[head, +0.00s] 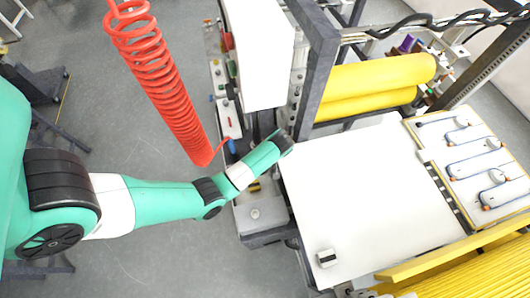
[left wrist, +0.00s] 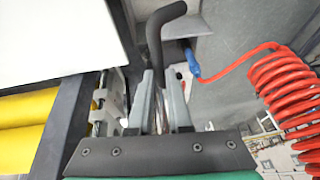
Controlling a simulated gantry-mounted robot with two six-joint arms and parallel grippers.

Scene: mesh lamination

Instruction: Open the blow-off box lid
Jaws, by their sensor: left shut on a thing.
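My left arm (head: 150,200) reaches in from the left in the head view, and its wrist ends beside the left edge of the white table. My left gripper (left wrist: 163,85) shows in the left wrist view, with two grey fingers closed on a thin part at the base of a black bent handle (left wrist: 158,35). The handle rises beyond the fingertips and curves to the right. In the head view the wrist hides the fingers and the handle. I cannot clearly tell the outline of the blow-off box or its lid. My right gripper is in neither view.
A red coiled hose (head: 150,70) hangs left of the wrist; it also shows in the left wrist view (left wrist: 285,95), joined to a blue fitting (left wrist: 192,62). Yellow rollers (head: 370,85) and a dark frame post (head: 315,65) stand behind. The white tabletop (head: 350,185) is mostly clear.

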